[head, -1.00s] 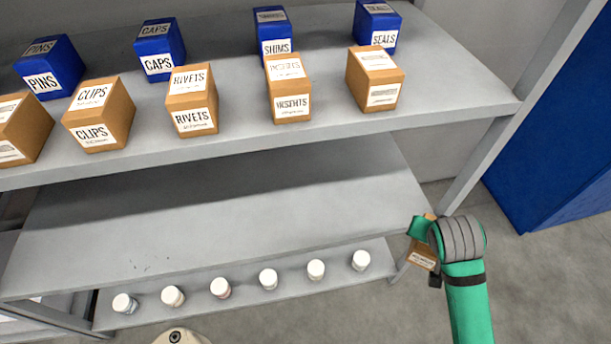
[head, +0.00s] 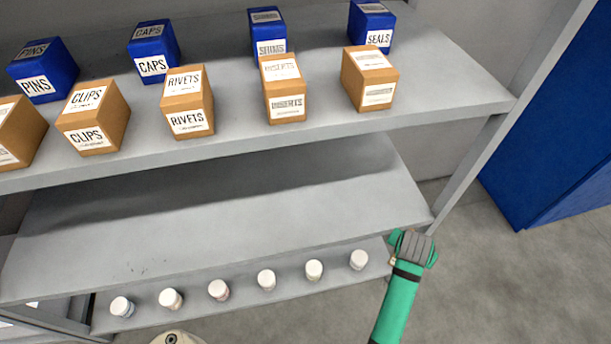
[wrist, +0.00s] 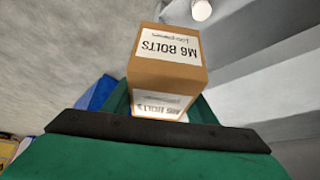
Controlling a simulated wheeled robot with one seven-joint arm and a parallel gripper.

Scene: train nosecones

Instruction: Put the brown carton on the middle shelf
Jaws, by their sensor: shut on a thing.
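The brown carton (wrist: 167,77), labelled M6 BOLTS, shows in the wrist view between the green fingers of my gripper (wrist: 160,106). My gripper is shut on it. In the head view my gripper (head: 412,246) is at the right front end of the shelving, near the right end of the middle shelf. The carton is hidden there behind my wrist. The middle shelf (head: 230,220) is a bare grey board with its visible surface empty. Its rear is shadowed under the shelf above.
The upper shelf (head: 440,105) holds brown cartons in front and blue boxes behind. The lower shelf (head: 145,312) holds a row of white-capped bottles (head: 266,280). A grey upright (head: 470,170) stands at the right end, with a blue cabinet (head: 560,130) beyond it.

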